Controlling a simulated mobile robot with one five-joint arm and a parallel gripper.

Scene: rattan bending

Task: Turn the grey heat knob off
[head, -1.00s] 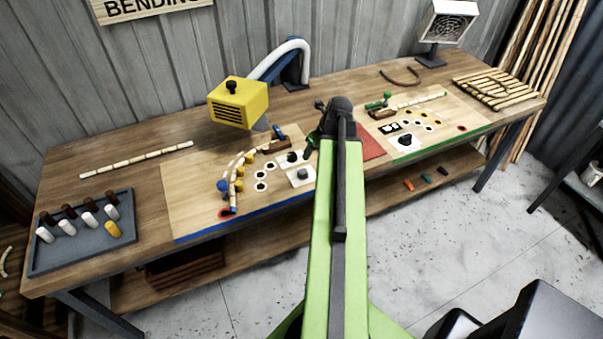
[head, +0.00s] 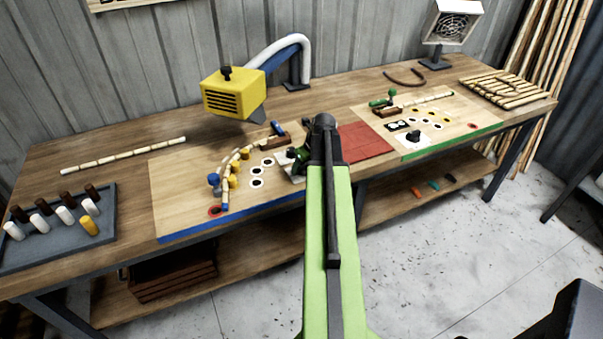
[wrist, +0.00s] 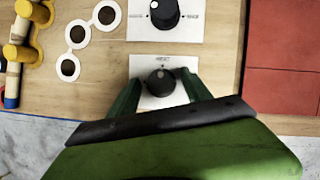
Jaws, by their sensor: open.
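The grey knob (wrist: 160,82) sits on a small white label plate at the front of the left wooden board; it looks dark grey in the wrist view. Its lettering is too small to read surely. My gripper (wrist: 161,90) is open, with one green finger on each side of this knob; I cannot tell whether they touch it. In the head view my gripper (head: 301,160) is over the board and hides the knob. A larger black knob (wrist: 165,13) sits on another white plate just behind it.
White ringed holes (wrist: 75,35) and yellow pegs (wrist: 38,12) lie left of the plates. A red mat (head: 364,142) lies to the right. A yellow heater box (head: 233,94) overhangs the board. The green-edged board has another black knob (head: 413,136).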

